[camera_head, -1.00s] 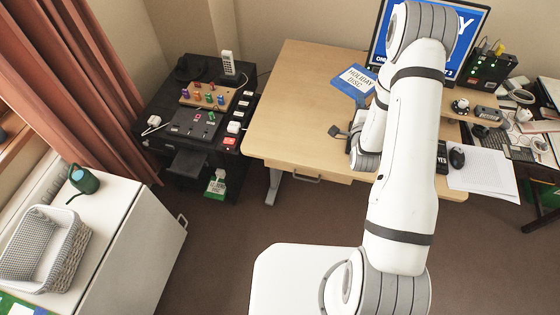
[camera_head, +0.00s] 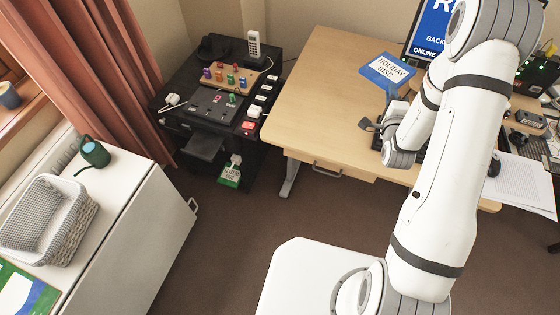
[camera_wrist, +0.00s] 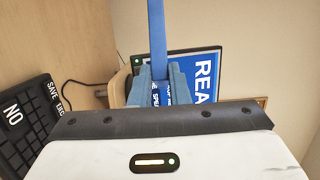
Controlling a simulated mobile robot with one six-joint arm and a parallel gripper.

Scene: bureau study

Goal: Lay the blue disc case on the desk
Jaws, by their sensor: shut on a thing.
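The blue disc case (camera_head: 387,72), with a white label reading HOLIDAY DISC, is over the back part of the desk (camera_head: 320,105) in the head view. In the wrist view the blue case (camera_wrist: 156,38) shows edge-on as a narrow strip, its near end between the fingers of my gripper (camera_wrist: 160,86). My gripper is shut on it. In the head view the fingers are mostly hidden by my wrist and arm. I cannot tell whether the case touches the desk top.
A monitor (camera_head: 431,30) stands right of the case; it also shows behind the fingers in the wrist view (camera_wrist: 203,72). A black keypad (camera_wrist: 30,120) is at the left there. Papers (camera_head: 525,181) lie on the right. The desk's left half is clear.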

